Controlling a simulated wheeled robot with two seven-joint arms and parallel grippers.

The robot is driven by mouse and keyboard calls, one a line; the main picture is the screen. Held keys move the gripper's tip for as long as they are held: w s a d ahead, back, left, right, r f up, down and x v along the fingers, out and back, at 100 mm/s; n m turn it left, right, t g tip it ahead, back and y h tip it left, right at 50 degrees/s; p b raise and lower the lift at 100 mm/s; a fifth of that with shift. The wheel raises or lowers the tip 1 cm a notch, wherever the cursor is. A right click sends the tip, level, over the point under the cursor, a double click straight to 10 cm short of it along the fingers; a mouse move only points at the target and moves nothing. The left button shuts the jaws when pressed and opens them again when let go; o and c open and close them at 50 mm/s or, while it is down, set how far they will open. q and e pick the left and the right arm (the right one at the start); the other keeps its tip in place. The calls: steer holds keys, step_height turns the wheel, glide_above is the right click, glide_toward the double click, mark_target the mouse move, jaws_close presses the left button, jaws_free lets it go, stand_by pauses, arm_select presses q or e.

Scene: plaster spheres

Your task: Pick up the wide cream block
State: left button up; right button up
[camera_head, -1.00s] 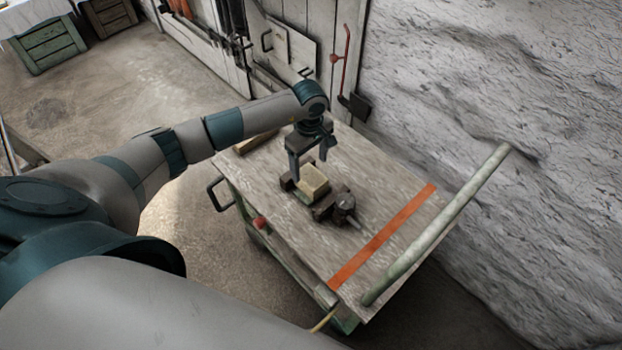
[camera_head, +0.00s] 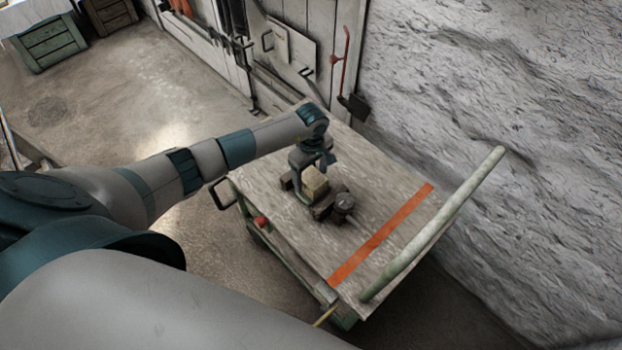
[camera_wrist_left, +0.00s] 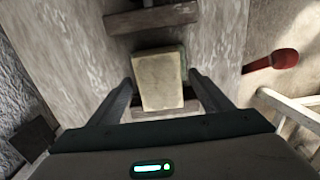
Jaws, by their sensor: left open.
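The wide cream block (camera_head: 314,182) sits among dark brown pieces on the worktable (camera_head: 395,187), near its middle. In the left wrist view the cream block (camera_wrist_left: 158,80) lies between the two fingers, with a visible gap on each side. My left gripper (camera_head: 312,180) is open and down around the block, coming from above; it also shows in the left wrist view (camera_wrist_left: 160,88). Its fingers partly hide the block in the head view. My right gripper is not in view.
A dark round-topped object (camera_head: 343,204) stands close in front of the block. An orange strip (camera_head: 382,234) crosses the table, and a pale green bar (camera_head: 435,226) runs along its right edge. A rough wall (camera_head: 480,100) rises behind.

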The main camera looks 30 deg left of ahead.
mark_target(311, 176)
arm_select(q)
steer(key=shift+f, duration=1.05)
steer(key=shift+w+r, duration=0.1)
steer(key=c, duration=1.8)
steer(key=shift+r, duration=0.1)
steer(key=shift+c, duration=0.2)
step_height(311, 176, up, 8)
steer(key=p, duration=0.5)
steer(key=shift+r+p, duration=0.6)
steer(key=shift+r, duration=0.3)
